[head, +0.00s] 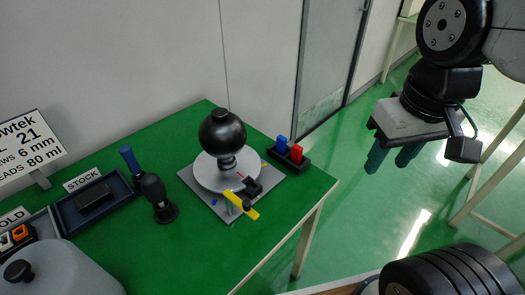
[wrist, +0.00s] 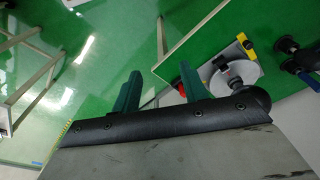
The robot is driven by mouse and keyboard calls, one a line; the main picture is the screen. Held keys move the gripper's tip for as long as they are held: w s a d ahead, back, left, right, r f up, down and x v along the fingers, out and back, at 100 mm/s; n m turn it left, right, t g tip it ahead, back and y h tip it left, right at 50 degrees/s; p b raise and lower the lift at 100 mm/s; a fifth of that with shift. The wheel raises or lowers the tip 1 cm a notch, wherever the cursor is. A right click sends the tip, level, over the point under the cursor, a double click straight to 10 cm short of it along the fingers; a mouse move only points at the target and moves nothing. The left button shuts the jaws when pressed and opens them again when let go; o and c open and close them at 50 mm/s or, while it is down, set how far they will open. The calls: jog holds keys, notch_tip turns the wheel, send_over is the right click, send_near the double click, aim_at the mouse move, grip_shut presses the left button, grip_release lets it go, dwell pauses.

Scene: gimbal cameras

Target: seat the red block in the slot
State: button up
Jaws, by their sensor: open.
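The red block (head: 297,152) stands upright in a small black holder (head: 286,161) beside a blue block (head: 281,143), near the right corner of the green table. The gimbal device stands left of it: a black ball over a white disc (head: 213,174) on a grey plate, with a yellow lever (head: 241,204) in front. I cannot clearly tell which opening is the slot. My gripper (head: 389,158) is open and empty, off the table to the right and above the floor. In the wrist view, red (wrist: 182,89) shows beside a finger of my gripper (wrist: 160,88).
A black-and-blue upright tool (head: 153,190), a STOCK tray (head: 70,219) with a dark block and a grey container (head: 62,268) occupy the table's left. A wall is behind. The table's front right is clear.

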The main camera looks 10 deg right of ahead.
jog(key=w+a+f+n, duration=0.2)
jog(key=w+f+n, duration=0.15)
jog(key=w, duration=1.05)
jog(key=n, duration=0.3)
send_over(298, 147)
jog(key=s, duration=0.1)
jog(key=shift+y, duration=0.4)
jog(key=f, duration=1)
jog(key=shift+s+d+f, duration=0.15)
jog(key=shift+d+f, duration=0.05)
jog(key=f, duration=0.2)
jog(key=w+f, duration=0.1)
jog(key=f, duration=0.4)
jog(key=shift+w+a+f, duration=0.15)
jog(key=shift+a+f, duration=0.05)
jog(key=shift+f, duration=0.2)
grip_shut()
